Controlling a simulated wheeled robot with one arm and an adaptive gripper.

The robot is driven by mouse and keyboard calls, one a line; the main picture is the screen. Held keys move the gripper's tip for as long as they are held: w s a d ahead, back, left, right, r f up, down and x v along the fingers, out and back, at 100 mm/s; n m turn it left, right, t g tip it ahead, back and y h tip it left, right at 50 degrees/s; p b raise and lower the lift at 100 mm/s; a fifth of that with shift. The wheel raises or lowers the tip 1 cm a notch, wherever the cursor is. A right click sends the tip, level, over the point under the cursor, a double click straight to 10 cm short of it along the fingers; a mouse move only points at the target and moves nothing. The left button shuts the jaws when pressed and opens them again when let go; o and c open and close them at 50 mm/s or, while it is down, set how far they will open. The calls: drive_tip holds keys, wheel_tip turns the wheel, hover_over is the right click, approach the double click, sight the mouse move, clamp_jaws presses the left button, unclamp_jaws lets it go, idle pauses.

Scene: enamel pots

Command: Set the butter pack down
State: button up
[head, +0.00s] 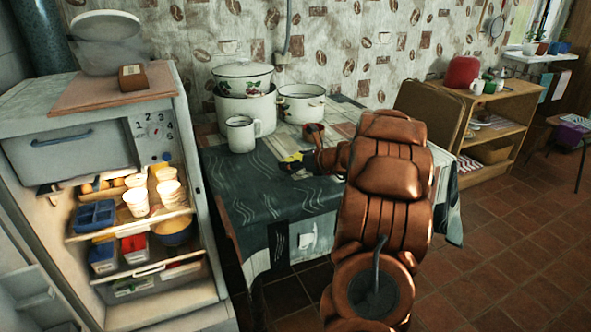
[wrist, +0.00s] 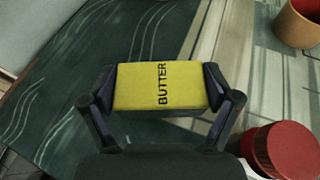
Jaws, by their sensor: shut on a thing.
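The butter pack (wrist: 140,88) is a yellow block with dark "BUTTER" lettering. In the wrist view it sits between the two dark fingers of my gripper (wrist: 160,90), which is shut on it. In the head view the yellow of the butter pack (head: 291,165) shows small over the table (head: 262,185), which has a dark green patterned cloth. My arm hides part of the table behind it. I cannot tell whether the pack touches the cloth.
In the wrist view a red round thing (wrist: 288,150) stands close at the lower right and an orange-brown pot (wrist: 298,22) at the upper right. A white mug (head: 241,134) and enamel pots (head: 246,100) stand behind. The cloth's left part is clear. An open fridge (head: 110,210) stands left.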

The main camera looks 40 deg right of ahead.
sight(300, 170)
drive_tip(key=shift+f+b, duration=0.35)
drive_tip(key=shift+f, duration=1.4)
drive_tip(key=o, duration=1.1)
drive_tip(key=shift+f, duration=0.1)
drive_tip(key=shift+c, duration=0.2)
drive_tip(key=shift+s+r, duration=0.3)
drive_tip(key=p+v, duration=0.1)
drive_tip(key=v, duration=1)
drive_tip(key=shift+s, duration=0.15)
